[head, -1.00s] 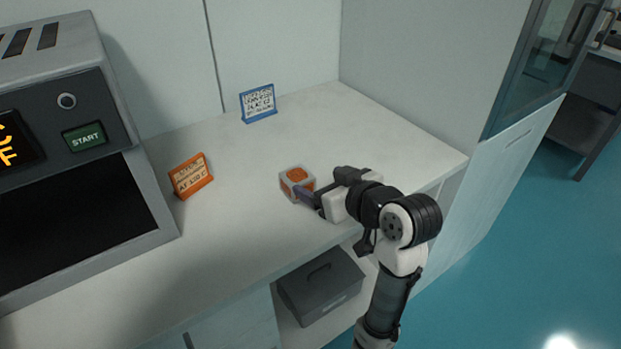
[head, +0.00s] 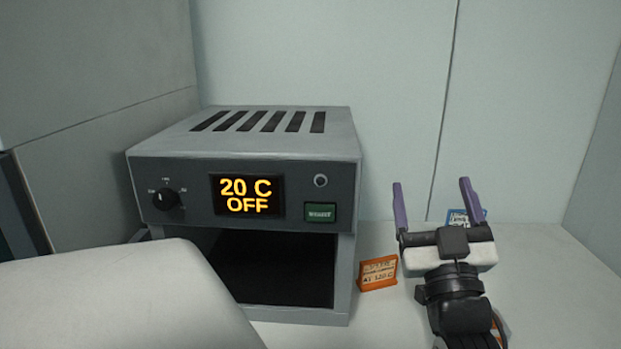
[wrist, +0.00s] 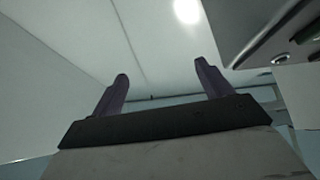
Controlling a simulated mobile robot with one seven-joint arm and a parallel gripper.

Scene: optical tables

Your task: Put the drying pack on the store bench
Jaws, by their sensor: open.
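My gripper (head: 431,188) is raised over the bench, its two purple fingers pointing up, spread apart and empty. The same open fingers show in the wrist view (wrist: 161,72), with nothing between them. A small orange and white patch (head: 499,326) shows at the lower right of the head view, beside my arm. It fits the small white cube with orange faces from the earlier frame, perhaps the drying pack, and my arm hides most of it. It is well below the fingers and apart from them. I cannot tell which surface is the store bench.
A grey oven (head: 260,140) reading "20 C OFF" stands on the white bench (head: 545,265), its dark chamber open at the front. An orange sign (head: 378,273) stands right of it. A blue sign (head: 480,214) is partly hidden behind my gripper. Walls close the back and sides.

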